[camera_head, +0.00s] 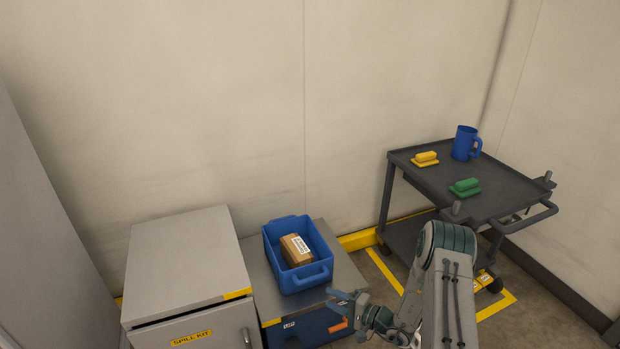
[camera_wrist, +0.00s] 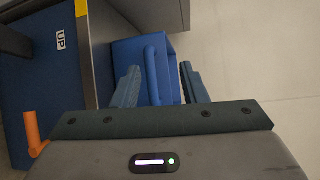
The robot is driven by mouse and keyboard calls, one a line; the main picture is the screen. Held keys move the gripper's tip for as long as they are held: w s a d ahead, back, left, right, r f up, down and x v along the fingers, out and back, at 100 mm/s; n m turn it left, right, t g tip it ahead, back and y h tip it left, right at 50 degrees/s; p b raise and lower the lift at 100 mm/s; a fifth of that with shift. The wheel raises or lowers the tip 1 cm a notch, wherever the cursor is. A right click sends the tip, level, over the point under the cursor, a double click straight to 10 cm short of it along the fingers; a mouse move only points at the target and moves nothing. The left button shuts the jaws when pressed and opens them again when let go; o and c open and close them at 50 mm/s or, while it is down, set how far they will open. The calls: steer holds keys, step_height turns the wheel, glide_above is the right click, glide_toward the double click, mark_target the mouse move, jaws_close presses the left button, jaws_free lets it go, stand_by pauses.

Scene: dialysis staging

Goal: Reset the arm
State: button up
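My gripper (camera_head: 343,301) is in front of the low cabinet, just right of and below the blue bin in the head view. In the wrist view my gripper (camera_wrist: 162,85) has its two fingers apart with a gap between them, and nothing is held. The blue bin (camera_wrist: 128,60) with its handle shows beyond and between the fingers, apart from them as far as I can tell. My arm reaches in from the bottom right of the head view, bent at the elbow.
The blue bin (camera_head: 287,283) holds a brown labelled box (camera_head: 296,250) and stands on a low cabinet (camera_head: 345,275). Left is a spill kit cabinet (camera_head: 185,260). Right is a dark cart (camera_head: 410,165) with a blue mug (camera_head: 463,143), a yellow block (camera_head: 425,158) and a green block (camera_head: 465,187).

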steer(key=s+a+r+n+g+h+p, duration=0.1)
steer(key=s+r+n+g+p, duration=0.2)
steer(key=r, duration=0.8)
steer(key=s+a+r+n+g+h+p, duration=0.1)
steer(key=s+a+r+n+g+p, duration=0.25)
steer(key=r, duration=0.65)
steer(key=s+r+n+g+h+p, duration=0.15)
steer(key=s+r+g, duration=0.4)
steer(key=r, duration=0.55)
steer(key=s+d+r+t+h+p, duration=0.1)
steer(key=s+d+r+h+p, duration=0.2)
steer(key=r, duration=0.4)
steer(key=s+d+r+t+h+p, duration=0.2)
steer(key=s+d+r+h+p, duration=0.2)
steer(key=s+r, duration=0.4)
steer(key=s+d+r+t+h+p, duration=0.2)
steer(key=s+d+r+h+p, duration=0.1)
steer(key=r, duration=0.4)
steer(key=shift+s+d+r+p, duration=0.35)
steer(key=shift+s+d+p, duration=0.25)
steer(key=shift+s+d, duration=0.45)
